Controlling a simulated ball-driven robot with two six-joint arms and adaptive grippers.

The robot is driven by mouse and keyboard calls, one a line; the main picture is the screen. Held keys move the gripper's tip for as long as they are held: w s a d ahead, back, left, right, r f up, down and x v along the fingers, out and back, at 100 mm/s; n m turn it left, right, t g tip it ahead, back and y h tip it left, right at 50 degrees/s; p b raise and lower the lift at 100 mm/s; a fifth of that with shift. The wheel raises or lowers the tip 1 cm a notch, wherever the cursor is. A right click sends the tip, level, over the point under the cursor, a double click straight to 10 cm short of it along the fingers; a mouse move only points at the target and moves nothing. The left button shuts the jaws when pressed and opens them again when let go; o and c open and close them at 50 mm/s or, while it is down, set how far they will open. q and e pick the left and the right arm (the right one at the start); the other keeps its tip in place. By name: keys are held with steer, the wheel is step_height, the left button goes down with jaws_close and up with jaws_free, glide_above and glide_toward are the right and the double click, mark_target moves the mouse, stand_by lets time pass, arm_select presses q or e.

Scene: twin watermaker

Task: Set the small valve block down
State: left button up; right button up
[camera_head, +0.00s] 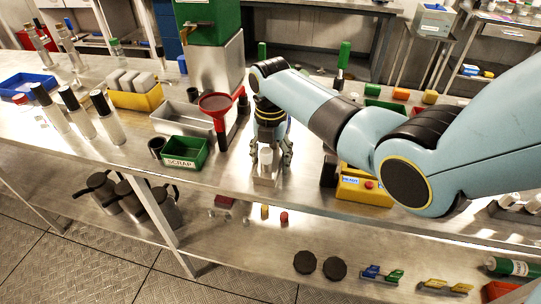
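A small pale metal block with a white round top (266,178), which looks like the small valve block, is at the front part of the upper steel bench (225,178). My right gripper (270,155) points down over it, with its dark fingers on either side of the white top. I cannot tell whether the fingers touch the block. The block looks upright and at bench height, but its contact with the bench is not clear. My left gripper is not in view.
A red funnel on a stand (215,103) and a green scrap bin (186,152) stand left of my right gripper. The bench's front edge is close. Several small parts lie on the lower shelf (240,250).

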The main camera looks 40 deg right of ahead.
steer(key=shift+o, duration=0.7)
steer(key=shift+r, duration=0.25)
step_height(320, 180, up, 12)
steer(key=shift+f+p, duration=0.15)
steer(key=shift+p, duration=0.15)
